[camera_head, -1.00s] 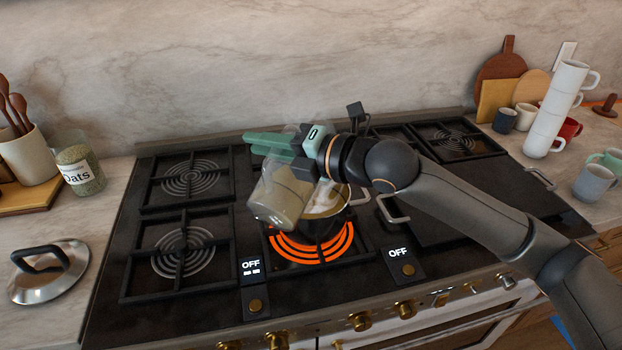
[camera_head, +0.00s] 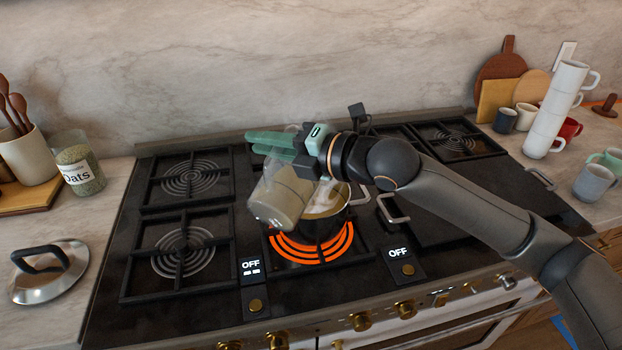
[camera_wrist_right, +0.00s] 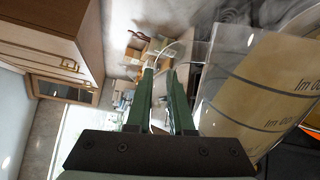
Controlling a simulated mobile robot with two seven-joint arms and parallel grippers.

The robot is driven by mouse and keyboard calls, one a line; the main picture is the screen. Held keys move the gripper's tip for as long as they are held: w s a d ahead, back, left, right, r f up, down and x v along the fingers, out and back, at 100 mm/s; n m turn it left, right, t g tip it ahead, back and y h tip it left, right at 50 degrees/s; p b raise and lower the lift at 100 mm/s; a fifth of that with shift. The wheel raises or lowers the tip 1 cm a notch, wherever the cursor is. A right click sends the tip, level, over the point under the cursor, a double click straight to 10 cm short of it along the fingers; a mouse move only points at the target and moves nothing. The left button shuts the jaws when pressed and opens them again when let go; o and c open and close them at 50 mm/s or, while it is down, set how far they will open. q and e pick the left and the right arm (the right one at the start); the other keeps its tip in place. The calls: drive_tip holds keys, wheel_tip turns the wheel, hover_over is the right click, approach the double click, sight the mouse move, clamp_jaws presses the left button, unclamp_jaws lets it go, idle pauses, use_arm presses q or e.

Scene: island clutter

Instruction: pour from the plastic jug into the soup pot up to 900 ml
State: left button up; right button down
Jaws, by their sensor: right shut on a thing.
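The clear plastic jug (camera_head: 280,198) holds a beige liquid and is tilted beside and partly over the soup pot (camera_head: 333,223). I cannot make out a clear stream. My left gripper is not in view.
A steel lid (camera_head: 48,272) lies on the left counter near an oats jar (camera_head: 80,170) and a utensil crock (camera_head: 30,155). A tall white cup stack (camera_head: 555,110) and several mugs stand at the right. The left burners (camera_head: 185,250) are empty.

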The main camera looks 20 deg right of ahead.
drive_tip(key=shift+s+a+r, duration=0.15)
drive_tip(key=shift+r, duration=0.05)
idle(0.3)
drive_tip(key=shift+w+d+f+m, duration=0.3)
drive_tip(key=shift+w+d+m, duration=0.1)
drive_tip(key=shift+w+d, duration=0.2)
drive_tip(key=shift+s+a+r+n, duration=0.2)
drive_tip(key=shift+s+a+n, duration=0.35)
drive_tip(key=shift+n, duration=0.05)
drive_tip(key=shift+s+a+r+n, duration=0.2)
drive_tip(key=shift+s+a+n, duration=0.3)
drive_tip(key=shift+s+n, duration=0.1)
drive_tip(key=shift+w, duration=0.1)
